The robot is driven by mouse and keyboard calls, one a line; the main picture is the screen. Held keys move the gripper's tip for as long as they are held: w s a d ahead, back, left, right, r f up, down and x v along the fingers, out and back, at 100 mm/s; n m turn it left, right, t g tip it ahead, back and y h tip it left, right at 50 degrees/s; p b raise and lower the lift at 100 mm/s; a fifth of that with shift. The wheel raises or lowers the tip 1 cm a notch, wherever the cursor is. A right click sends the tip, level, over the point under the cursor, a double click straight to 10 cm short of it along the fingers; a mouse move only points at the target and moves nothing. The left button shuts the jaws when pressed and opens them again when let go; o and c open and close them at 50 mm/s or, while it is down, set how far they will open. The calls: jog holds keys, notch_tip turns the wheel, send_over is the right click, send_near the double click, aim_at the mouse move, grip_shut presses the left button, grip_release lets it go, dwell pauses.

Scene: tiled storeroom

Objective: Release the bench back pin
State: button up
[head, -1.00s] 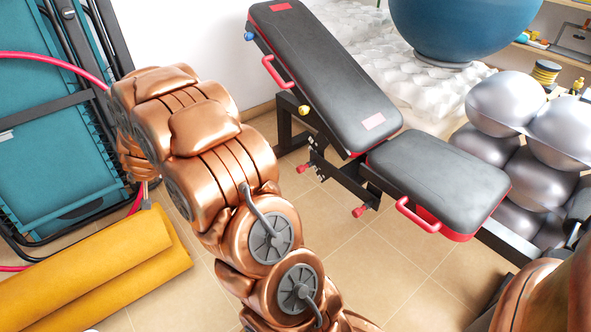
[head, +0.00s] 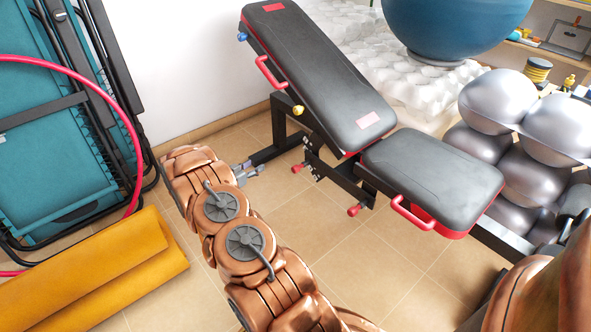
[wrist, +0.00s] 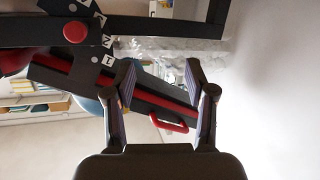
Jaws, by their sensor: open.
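The bench (head: 320,75) has a black padded back, tilted up to the left, and a flat seat (head: 430,180). A yellow knob (head: 298,110) sits at the back's edge, a blue one (head: 242,37) higher up. Two red knobs show below, one (head: 297,169) by the upright and one (head: 355,209) under the seat. I cannot tell which is the back pin. My gripper (head: 250,172) is open and empty, left of the red knobs and near the frame's foot. In the wrist view my open fingers (wrist: 161,82) are apart from a round red knob (wrist: 75,32) beside numbered labels.
A folded teal lounger (head: 60,150), a pink hoop (head: 130,125) and a yellow mat (head: 90,265) lie at left. Silver balls (head: 500,100) and a blue ball (head: 460,25) stand at right. Tiled floor (head: 320,230) is clear before the bench.

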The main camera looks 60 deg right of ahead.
aim_at(293, 171)
jog(key=s+d+g, duration=0.1)
jog(key=s+d, duration=0.1)
jog(key=s, duration=0.2)
jog(key=s+d+f+m+g+h+b, duration=0.1)
jog(key=s+d+g, duration=0.1)
jog(key=s+d, duration=0.1)
jog(key=s+d+f+m+g+b, duration=0.1)
jog(key=s+d+g, duration=0.1)
jog(key=s, duration=0.3)
jog(key=shift+d+f+h, duration=0.25)
jog(key=shift+d+h, duration=0.15)
jog(key=shift+d, duration=0.2)
jog(key=shift+x, duration=0.85)
jog(key=shift+r, duration=0.1)
grip_shut()
